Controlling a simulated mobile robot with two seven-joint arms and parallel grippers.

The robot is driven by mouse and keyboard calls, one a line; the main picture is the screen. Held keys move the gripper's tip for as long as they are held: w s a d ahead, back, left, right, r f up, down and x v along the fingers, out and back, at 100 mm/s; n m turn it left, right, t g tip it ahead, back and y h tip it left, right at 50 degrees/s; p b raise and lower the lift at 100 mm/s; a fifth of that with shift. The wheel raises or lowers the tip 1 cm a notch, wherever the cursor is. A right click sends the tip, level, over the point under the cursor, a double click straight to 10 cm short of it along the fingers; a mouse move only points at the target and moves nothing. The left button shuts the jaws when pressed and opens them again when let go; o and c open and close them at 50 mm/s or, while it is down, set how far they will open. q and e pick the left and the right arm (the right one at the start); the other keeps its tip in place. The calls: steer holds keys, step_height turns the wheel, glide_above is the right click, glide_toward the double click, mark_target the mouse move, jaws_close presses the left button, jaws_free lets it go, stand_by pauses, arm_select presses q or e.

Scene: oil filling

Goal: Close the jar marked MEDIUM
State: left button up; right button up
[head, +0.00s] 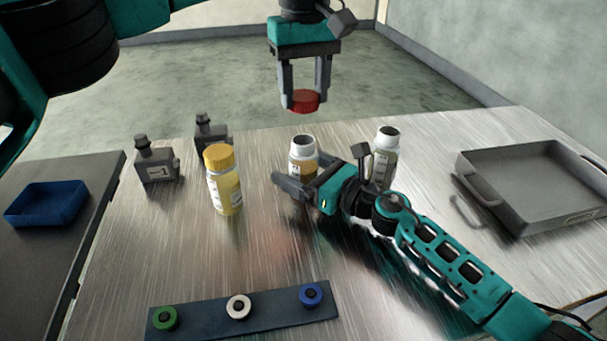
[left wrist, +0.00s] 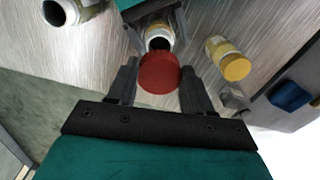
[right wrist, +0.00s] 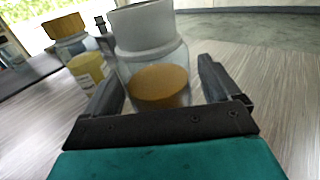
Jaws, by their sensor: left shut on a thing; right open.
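My left gripper (head: 304,90) is shut on a red lid (head: 304,101), held in the air above the middle jar. The lid also shows between the fingers in the left wrist view (left wrist: 159,73). The middle jar (head: 303,149) stands upright and uncapped, with a pale neck and amber contents. Its lower part is hidden by my right gripper (head: 300,178), which is open with its fingers low beside the jar. In the right wrist view this jar (right wrist: 155,60) stands between the spread fingers, with gaps on both sides. I cannot read which jar is marked MEDIUM.
A yellow-capped jar (head: 222,185) stands left; another open jar (head: 386,150) stands right, behind my right arm. Two dark bottles (head: 157,167) are at the back left. A grey tray (head: 535,215) is at right, a blue tray (head: 47,203) at left, and a button panel (head: 270,318) in front.

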steer(key=shift+w+a, duration=0.3)
steer(key=shift+a, duration=0.15)
steer(key=c, duration=1.5)
arm_select(q)
glide_above(304, 141)
steer(key=shift+f, duration=2.5)
